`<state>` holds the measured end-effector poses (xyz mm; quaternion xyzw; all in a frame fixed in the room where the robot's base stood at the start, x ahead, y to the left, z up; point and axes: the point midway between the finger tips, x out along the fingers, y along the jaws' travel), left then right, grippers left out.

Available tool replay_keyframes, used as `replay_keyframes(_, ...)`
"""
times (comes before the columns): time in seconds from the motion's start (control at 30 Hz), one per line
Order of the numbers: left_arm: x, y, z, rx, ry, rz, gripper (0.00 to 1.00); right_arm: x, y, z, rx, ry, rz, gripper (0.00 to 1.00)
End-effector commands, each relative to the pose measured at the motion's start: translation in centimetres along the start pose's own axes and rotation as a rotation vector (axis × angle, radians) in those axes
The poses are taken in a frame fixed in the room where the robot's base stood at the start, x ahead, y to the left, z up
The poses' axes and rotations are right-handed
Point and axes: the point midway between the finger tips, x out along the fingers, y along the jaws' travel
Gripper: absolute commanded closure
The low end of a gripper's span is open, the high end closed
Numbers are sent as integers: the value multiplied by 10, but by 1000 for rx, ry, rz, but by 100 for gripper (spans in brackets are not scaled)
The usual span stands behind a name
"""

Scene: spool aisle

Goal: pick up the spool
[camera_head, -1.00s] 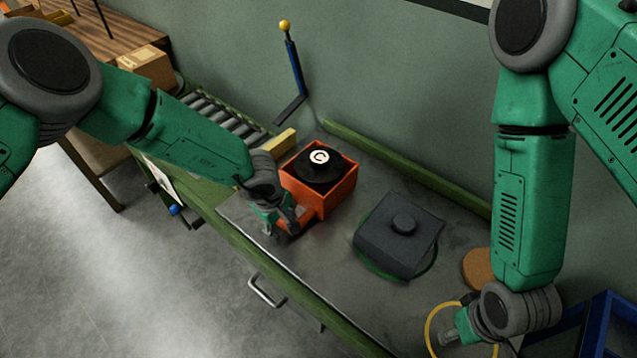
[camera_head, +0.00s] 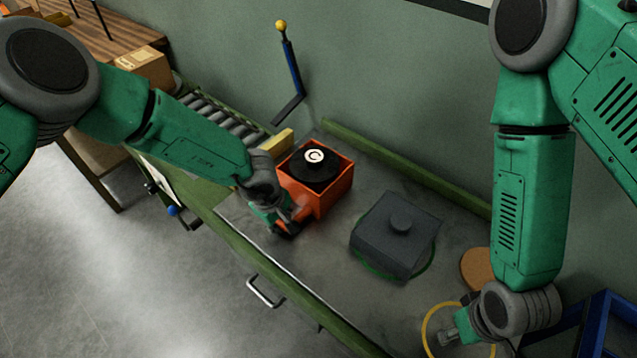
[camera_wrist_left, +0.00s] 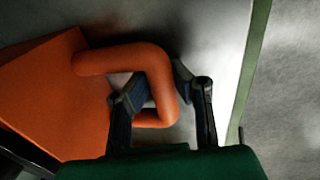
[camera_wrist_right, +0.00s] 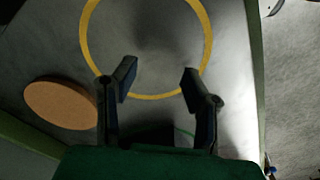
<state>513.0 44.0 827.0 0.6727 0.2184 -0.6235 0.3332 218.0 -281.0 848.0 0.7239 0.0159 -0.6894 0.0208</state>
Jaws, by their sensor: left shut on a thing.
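A black round spool (camera_head: 313,170) with a white disc marked C sits inside an open orange box (camera_head: 332,198) on the grey bench. My left gripper (camera_head: 287,225) is at the box's near side. In the left wrist view my left gripper (camera_wrist_left: 160,82) has its fingers on both sides of the box's bent orange handle (camera_wrist_left: 150,58), shut on it. I cannot tell whether the box is clear of the bench. My right gripper (camera_head: 452,334) is open and empty over the yellow ring (camera_wrist_right: 150,96) on the bench.
A dark grey block with a knob (camera_head: 390,242) sits on the bench right of the box, on a green ring. A round tan disc (camera_head: 477,268) lies farther right. A lever with a yellow ball (camera_head: 291,70), a roller conveyor (camera_head: 220,115) and a green rail (camera_head: 400,168) are behind.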

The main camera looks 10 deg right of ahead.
Motion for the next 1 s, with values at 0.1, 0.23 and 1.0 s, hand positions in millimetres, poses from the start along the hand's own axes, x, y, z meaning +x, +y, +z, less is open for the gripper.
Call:
replay_keyframes(0.1,-1,0,0,2,-3,3,100,0,0,0,1,0,0,60)
replay_keyframes(0.23,-1,0,-1,2,-3,4,100,0,0,0,1,0,0,60)
replay_keyframes(1.0,-1,0,0,1,-3,3,100,15,-120,-123,1277,78,-35,36)
